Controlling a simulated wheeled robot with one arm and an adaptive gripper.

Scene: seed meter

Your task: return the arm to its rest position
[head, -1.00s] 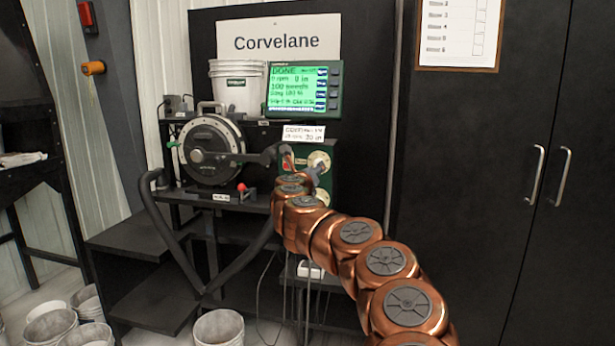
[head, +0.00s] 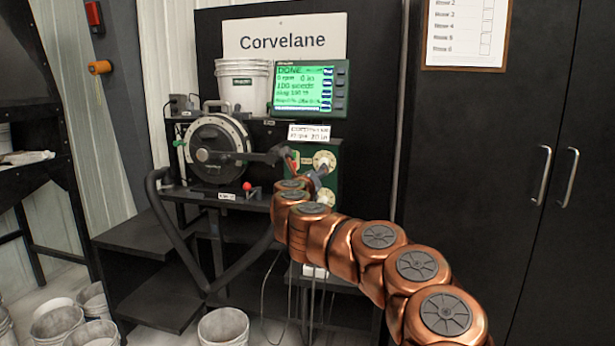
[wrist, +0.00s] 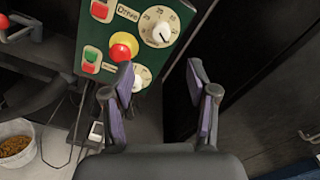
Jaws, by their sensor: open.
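My copper-jointed arm (head: 379,237) reaches from the lower right of the head view up to the green control panel (head: 334,163). My gripper (wrist: 160,76) is open and empty in the wrist view, its two dark fingers spread apart. The green panel (wrist: 92,60) lies beyond the left finger there. It has a white dial (wrist: 159,28), a red knob on a yellow base (wrist: 123,47) and a lower dial partly behind the left finger. I cannot tell whether that finger touches the panel.
The seed meter disc (head: 214,150) stands left of the panel, below a monitor (head: 304,89) reading DONE. A white bucket (head: 241,85) sits on the stand. Buckets (head: 223,327) stand on the floor at lower left. A dark cabinet (head: 480,180) fills the right side.

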